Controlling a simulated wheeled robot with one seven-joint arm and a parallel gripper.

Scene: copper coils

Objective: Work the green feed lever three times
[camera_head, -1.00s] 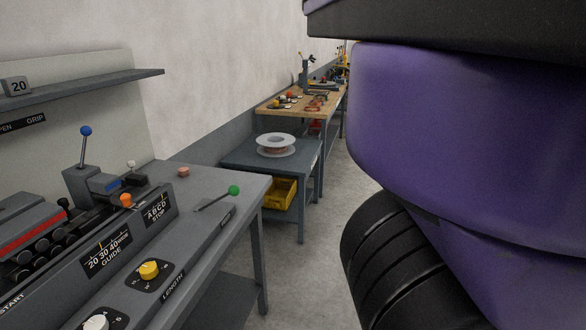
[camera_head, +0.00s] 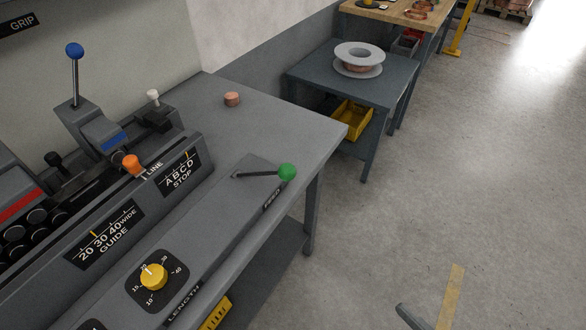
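The green feed lever (camera_head: 287,172) is a dark rod with a green ball knob on the sloped front panel of the grey machine bench (camera_head: 290,110). Its rod lies nearly level, with the knob to the right, above the FEED label (camera_head: 272,197). Nothing touches the lever.
Also on the machine are a blue-knobbed lever (camera_head: 75,50), an orange knob (camera_head: 133,165), a white knob (camera_head: 153,97) and a yellow dial (camera_head: 153,277). A small copper piece (camera_head: 232,99) lies on the bench. A side table (camera_head: 375,85) carries a spool (camera_head: 359,55).

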